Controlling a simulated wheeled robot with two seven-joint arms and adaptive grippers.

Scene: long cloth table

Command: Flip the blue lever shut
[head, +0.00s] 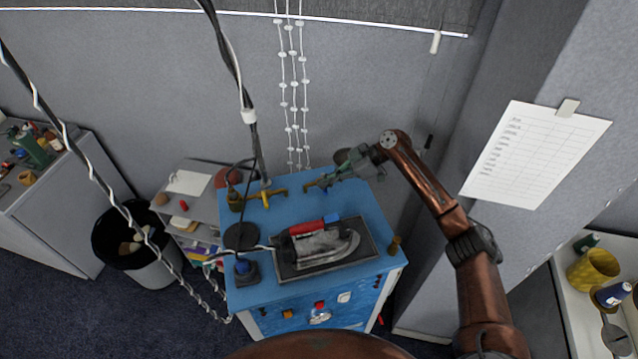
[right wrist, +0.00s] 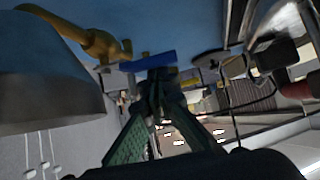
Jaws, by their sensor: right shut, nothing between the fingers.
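The blue lever (right wrist: 148,62) shows in the right wrist view as a short blue bar beside a brass pipe fitting (right wrist: 92,40). My right gripper (head: 326,182) reaches in from the right over the back edge of that top. Its green fingers are shut and empty. In the right wrist view the fingertips (right wrist: 157,82) are right by the lever; I cannot tell whether they touch it. My left gripper is not in view.
A clothes iron (head: 320,246) with a red handle lies on a dark plate on the blue cabinet (head: 362,200). Black cords (head: 247,105) hang over the cabinet's left part. Bead chains (head: 295,90) hang behind it. A grey shelf and a bin (head: 160,273) stand at the left.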

